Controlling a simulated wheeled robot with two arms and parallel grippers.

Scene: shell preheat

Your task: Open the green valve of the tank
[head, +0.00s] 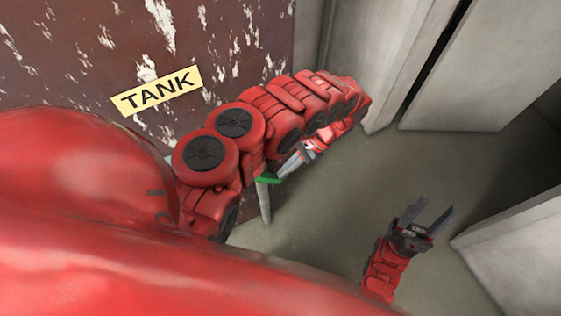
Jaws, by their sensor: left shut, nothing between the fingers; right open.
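The tank (60,50) is a dark red-brown wall with peeling white patches and a yellow "TANK" label (157,91), at the upper left. The green valve (268,180) shows as a small green handle on a pale pipe (264,203), just below my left arm. Part of the valve and pipe is hidden by my arm. My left gripper (284,171) is shut and empty, its fingertips close to the green handle; I cannot tell whether they touch it. My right gripper (432,214) is open and empty at the lower right, well apart from the valve.
Grey panels or cabinets (490,65) stand at the upper right, with a dark gap between two of them. Another grey block (520,245) stands at the right edge, near my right gripper. The grey-green floor (350,190) between is clear.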

